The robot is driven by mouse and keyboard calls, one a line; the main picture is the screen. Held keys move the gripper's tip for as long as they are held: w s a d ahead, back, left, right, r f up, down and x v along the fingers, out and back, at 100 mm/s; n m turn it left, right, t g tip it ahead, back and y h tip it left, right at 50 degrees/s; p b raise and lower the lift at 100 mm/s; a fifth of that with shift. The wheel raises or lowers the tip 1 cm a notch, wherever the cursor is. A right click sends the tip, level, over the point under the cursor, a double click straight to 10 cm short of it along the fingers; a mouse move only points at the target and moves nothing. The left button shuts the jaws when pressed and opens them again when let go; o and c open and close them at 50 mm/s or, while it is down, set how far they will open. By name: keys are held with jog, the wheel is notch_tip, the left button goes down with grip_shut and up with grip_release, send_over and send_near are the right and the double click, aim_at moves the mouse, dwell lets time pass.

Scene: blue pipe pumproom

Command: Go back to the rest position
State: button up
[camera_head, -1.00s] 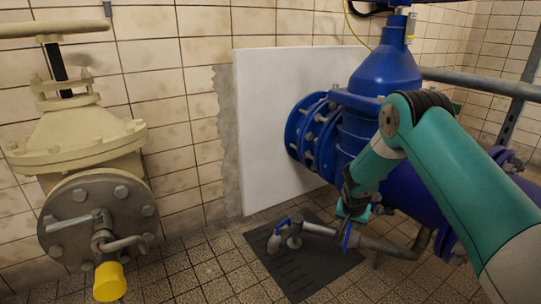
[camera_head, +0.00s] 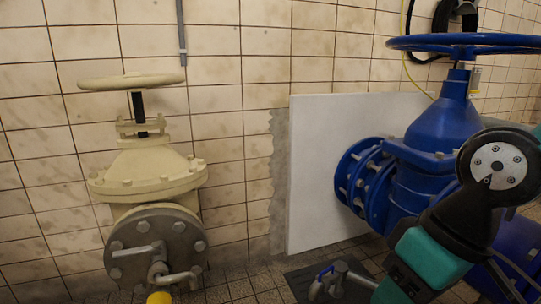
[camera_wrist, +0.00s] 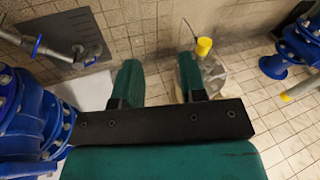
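In the wrist view my gripper (camera_wrist: 158,70) has its two teal fingers apart, with only floor and wall showing between them. It is open and empty. In the head view my arm (camera_head: 430,262) is bent at the lower right, in front of the blue valve (camera_head: 437,135). My fingers are not visible there. The blue valve has a large blue handwheel (camera_head: 465,43) on top.
A cream valve (camera_head: 148,172) with a grey flange and a yellow-capped pipe stands at the left. A white panel (camera_head: 318,150) is behind the blue valve. A small tap with a blue handle (camera_head: 325,272) is above a dark floor mat (camera_head: 300,282).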

jog(key=s+r+p, duration=0.2)
jog(key=r+p, duration=1.7)
jog(key=s+r+n+p, duration=0.1)
jog(key=r+p, duration=1.8)
jog(key=shift+s+r, duration=0.4)
